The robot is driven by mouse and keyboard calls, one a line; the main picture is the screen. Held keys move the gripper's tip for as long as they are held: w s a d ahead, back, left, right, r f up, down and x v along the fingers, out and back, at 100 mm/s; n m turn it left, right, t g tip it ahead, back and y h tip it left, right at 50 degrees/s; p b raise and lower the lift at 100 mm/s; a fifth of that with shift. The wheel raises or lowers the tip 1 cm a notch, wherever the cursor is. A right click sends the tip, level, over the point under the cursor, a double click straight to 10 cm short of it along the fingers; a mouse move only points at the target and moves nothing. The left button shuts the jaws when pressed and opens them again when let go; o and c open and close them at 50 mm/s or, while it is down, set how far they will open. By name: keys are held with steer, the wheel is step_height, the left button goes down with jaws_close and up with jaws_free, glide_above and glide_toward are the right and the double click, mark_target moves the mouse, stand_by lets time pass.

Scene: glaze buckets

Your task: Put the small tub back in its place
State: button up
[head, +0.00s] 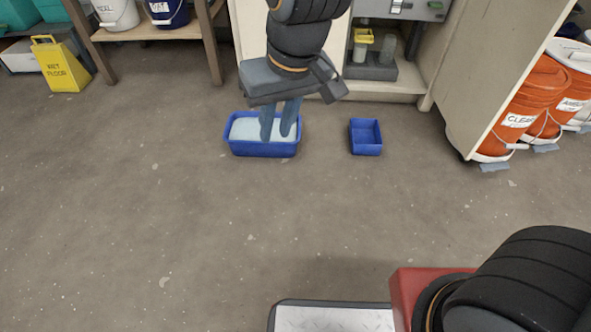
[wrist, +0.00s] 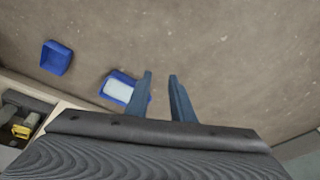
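Two blue tubs sit on the floor in front of the pale cabinet. The smaller, empty tub (head: 366,149) is on the right; it shows at the upper left of the wrist view (wrist: 55,60). The larger oblong tub (head: 262,149) holds something pale blue; it also shows in the wrist view (wrist: 119,88), partly behind a finger. My gripper (head: 276,138) points down and overlaps the larger tub in the head view. In the wrist view its fingers (wrist: 161,74) are apart with bare floor between them, so it is open and empty.
The cabinet's open bay holds a grey stand with a yellow-topped item (head: 363,37). Orange buckets (head: 522,108) stand at the right. A yellow wet-floor sign (head: 61,65) and a wooden shelf (head: 150,31) with buckets are at the left. The floor in front is clear.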

steer(key=s+d+r+n+g, duration=0.1)
steer(key=s+d+r+g, duration=0.1)
steer(key=s, duration=1.1)
steer(key=shift+d+r+h, duration=0.4)
steer(key=shift+d+r, duration=0.1)
steer(key=shift+d, duration=0.6)
steer(key=shift+s+r, duration=0.1)
steer(key=shift+r+p, duration=0.7)
steer(key=shift+p, duration=0.1)
steer(key=shift+r, duration=0.25)
